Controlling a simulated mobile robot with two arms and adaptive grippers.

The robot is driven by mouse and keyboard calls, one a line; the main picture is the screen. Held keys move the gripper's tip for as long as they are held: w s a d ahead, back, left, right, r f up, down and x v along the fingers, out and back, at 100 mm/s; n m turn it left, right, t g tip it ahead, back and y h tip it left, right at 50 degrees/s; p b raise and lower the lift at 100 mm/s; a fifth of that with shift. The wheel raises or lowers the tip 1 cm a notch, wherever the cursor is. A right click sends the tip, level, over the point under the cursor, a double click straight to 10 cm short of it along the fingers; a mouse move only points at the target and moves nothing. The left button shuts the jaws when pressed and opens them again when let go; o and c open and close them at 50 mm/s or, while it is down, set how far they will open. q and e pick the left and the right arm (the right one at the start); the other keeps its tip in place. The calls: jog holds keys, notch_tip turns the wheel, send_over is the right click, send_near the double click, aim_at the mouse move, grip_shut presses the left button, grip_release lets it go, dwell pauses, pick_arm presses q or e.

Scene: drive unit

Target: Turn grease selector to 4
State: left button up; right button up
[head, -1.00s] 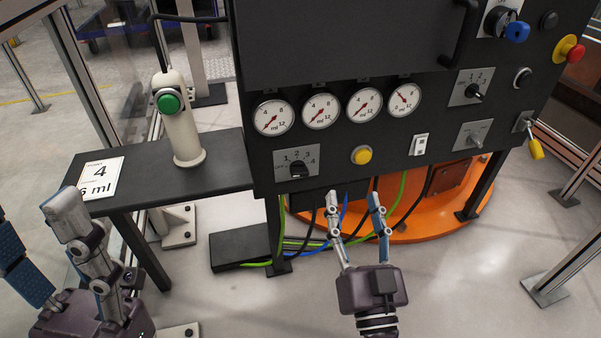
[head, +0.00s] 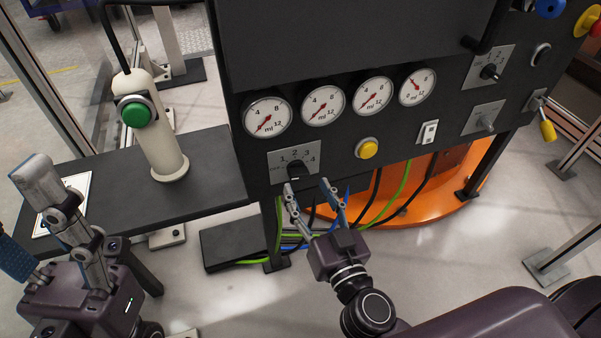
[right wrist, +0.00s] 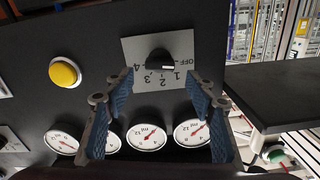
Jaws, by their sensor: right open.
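The grease selector is a black knob (head: 296,168) on a grey plate (head: 277,161) marked OFF, 1, 2, 3, 4, low on the dark panel. In the right wrist view the knob (right wrist: 158,57) appears upside down, with a white mark on it; I cannot tell surely which number it points to. My right gripper (head: 307,187) is open and empty, just below and in front of the knob. In the right wrist view its fingers (right wrist: 160,76) stand apart, on either side of the knob, not visibly touching it. My left gripper (head: 25,220) is open at the left edge.
Several gauges (head: 323,104) sit above the selector. A yellow button (head: 367,149) and a white switch (head: 428,132) are to its right. A black shelf (head: 215,165) bears a cream post with a green button (head: 136,114) and a white card (head: 80,184), partly hidden by my left gripper.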

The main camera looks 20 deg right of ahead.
aim_at(301, 176)
jog(key=shift+w+a, duration=0.1)
jog(key=shift+w, duration=2.25)
jog(key=c, duration=1.2)
